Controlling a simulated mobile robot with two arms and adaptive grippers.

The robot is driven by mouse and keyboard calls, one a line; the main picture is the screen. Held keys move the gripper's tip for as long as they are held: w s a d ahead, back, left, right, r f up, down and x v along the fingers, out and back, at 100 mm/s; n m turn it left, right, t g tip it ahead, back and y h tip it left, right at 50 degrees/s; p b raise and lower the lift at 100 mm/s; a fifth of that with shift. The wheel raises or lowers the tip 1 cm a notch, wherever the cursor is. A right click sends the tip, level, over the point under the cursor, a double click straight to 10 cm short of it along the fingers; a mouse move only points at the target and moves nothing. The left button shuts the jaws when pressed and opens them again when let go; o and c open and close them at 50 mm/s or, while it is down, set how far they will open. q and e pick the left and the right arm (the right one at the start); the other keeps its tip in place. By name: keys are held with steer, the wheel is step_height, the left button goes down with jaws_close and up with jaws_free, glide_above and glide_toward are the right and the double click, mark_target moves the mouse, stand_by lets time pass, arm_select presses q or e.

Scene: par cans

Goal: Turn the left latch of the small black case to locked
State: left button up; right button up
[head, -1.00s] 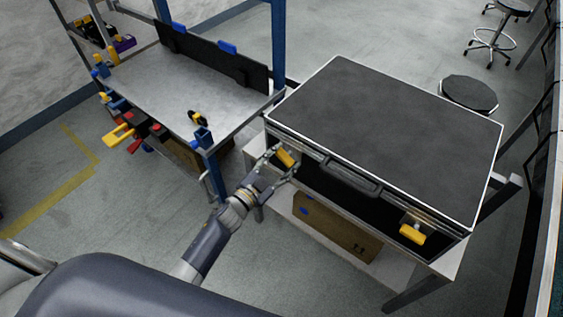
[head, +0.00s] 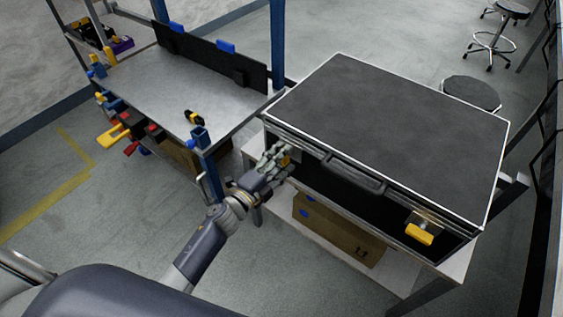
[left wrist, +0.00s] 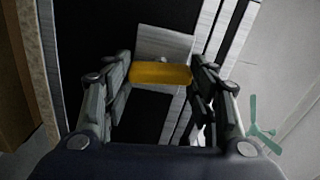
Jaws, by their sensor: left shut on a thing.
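The black case (head: 390,130) with light metal edges lies closed on a white table, its handle (head: 354,177) at the front. The left latch is a yellow tab (left wrist: 160,73) on a metal plate, seen between my fingers in the left wrist view. My left gripper (head: 280,161) is at this latch and shut on it; the fingers hide most of the tab in the head view. The right latch, also a yellow tab (head: 420,234), hangs at the right of the case front. My right gripper is not in view.
A cardboard box (head: 338,228) sits on the shelf under the case. A workbench (head: 190,95) with blue posts and hanging tools stands at left. Stools (head: 470,93) are behind at right. The floor in front is free.

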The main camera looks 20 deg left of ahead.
arm_select(q)
steer(key=shift+f+m+b, duration=0.1)
steer(key=shift+m+b, duration=0.2)
steer(key=shift+m, duration=0.6)
steer(key=o, duration=1.1)
steer(key=shift+c, duration=0.2)
steer(key=v, duration=1.2)
